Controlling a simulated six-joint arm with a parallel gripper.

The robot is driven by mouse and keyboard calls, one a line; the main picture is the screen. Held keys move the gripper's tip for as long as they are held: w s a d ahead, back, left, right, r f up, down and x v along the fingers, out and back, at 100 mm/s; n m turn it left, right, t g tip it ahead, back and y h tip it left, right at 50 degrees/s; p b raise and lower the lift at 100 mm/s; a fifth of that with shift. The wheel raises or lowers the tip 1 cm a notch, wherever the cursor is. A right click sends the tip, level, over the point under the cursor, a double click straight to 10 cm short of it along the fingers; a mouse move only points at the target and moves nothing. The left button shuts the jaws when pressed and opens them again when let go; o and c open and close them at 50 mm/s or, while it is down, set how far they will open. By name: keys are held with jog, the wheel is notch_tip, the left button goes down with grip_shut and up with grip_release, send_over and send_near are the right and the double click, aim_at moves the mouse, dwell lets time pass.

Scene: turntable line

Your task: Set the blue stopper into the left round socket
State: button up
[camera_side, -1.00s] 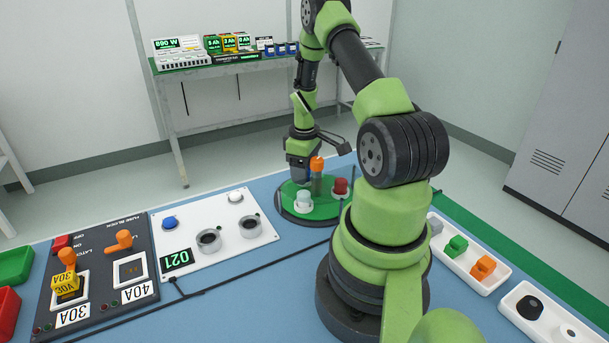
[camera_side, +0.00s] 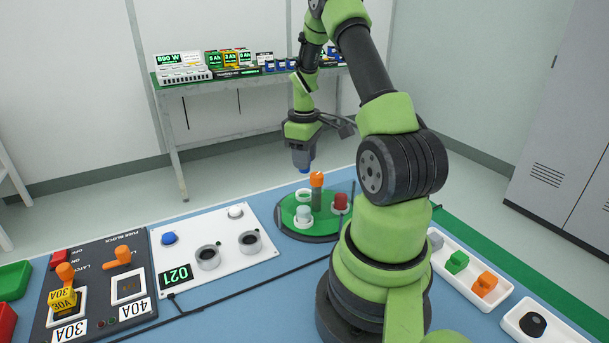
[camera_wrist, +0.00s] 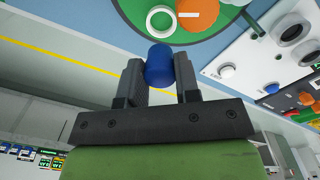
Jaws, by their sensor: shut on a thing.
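My gripper (camera_side: 303,160) is shut on the blue stopper (camera_wrist: 159,66) and holds it in the air above the green turntable (camera_side: 322,230). In the side view the stopper (camera_side: 304,169) is a small blue end below the jaws. The white panel (camera_side: 187,265) carries two round sockets, the left round socket (camera_side: 207,257) and the right one (camera_side: 250,242), both dark inside. In the wrist view the two sockets are at the upper right, well apart from the stopper.
The fuse block (camera_side: 95,290) with orange levers stands left of the panel. A white tray (camera_side: 470,262) is at the right.

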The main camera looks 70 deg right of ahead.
jog(key=shift+w+a+r, duration=0.2)
jog(key=shift+a+r, duration=0.05)
jog(key=shift+r, duration=0.3)
jog(key=shift+w+a+r, duration=0.15)
jog(key=shift+a+r, duration=0.05)
jog(key=shift+r, duration=0.3)
jog(key=w+a+f+n, duration=0.1)
jog(key=w+a+n, duration=0.2)
jog(key=a, duration=0.6)
jog(key=w+a+f+n, duration=0.1)
jog(key=w+a+n, duration=0.15)
jog(key=a, duration=0.65)
jog(key=shift+n, duration=0.25)
jog(key=shift+s+f, duration=0.15)
jog(key=shift+f, duration=2.15)
jog(key=shift+f, duration=1.1)
jog(key=o, duration=1)
jog(key=shift+c, duration=0.2)
